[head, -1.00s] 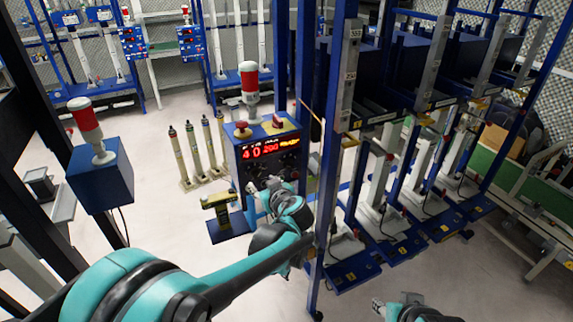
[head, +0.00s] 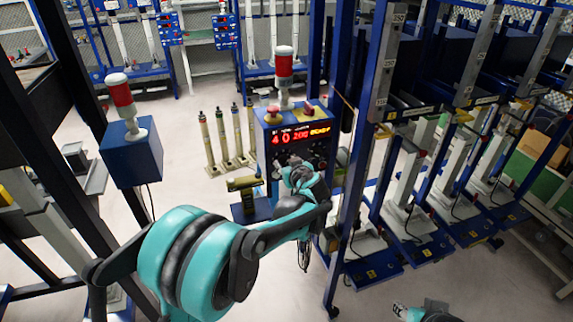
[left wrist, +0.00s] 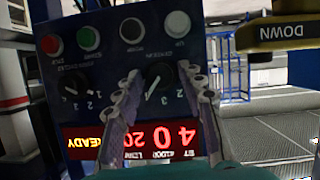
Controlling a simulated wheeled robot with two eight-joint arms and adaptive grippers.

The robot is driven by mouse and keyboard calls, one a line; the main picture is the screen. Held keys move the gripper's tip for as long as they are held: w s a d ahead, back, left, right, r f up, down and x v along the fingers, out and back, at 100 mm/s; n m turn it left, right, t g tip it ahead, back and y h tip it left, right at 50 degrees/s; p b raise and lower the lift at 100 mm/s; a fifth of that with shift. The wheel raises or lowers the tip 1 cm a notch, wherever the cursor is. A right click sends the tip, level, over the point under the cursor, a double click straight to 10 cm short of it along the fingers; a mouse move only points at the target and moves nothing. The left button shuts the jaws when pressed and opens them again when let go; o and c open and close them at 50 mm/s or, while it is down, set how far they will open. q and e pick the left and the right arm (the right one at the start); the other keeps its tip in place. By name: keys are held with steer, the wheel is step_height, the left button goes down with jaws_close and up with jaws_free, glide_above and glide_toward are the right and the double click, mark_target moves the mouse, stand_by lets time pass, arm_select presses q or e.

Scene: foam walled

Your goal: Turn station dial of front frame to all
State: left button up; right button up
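The blue control box (head: 290,140) of the front frame carries a red display and a panel of knobs. In the left wrist view the panel (left wrist: 110,60) appears upside down. A black dial (left wrist: 160,76) with numbers around it sits between my left gripper's two fingers. A second black dial (left wrist: 76,86) is to its left. The small lettering is too blurred to tell their names surely. My left gripper (left wrist: 160,92) is open, its fingers on either side of the first dial; contact cannot be told. In the head view it (head: 298,168) is at the panel. My right gripper (head: 400,311) shows only partly at the bottom edge.
A red-and-white lamp (head: 284,65) and a red button (head: 273,111) top the box. A blue upright post (head: 362,150) stands close to its right. A yellow part marked DOWN (left wrist: 285,35) is near the fingers. Another blue box (head: 133,155) stands left.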

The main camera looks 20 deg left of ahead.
arm_select(q)
jaws_close()
steer(key=shift+w+d+m+g+y+p, duration=0.15)
steer(key=shift+m+g+y+p, duration=0.2)
steer(key=shift+m+g+y, duration=0.6)
steer(key=shift+d+f+m+y, duration=0.1)
steer(key=shift+m+y, duration=0.55)
steer(key=shift+m, duration=1)
steer(key=shift+o, duration=2.3)
jaws_free()
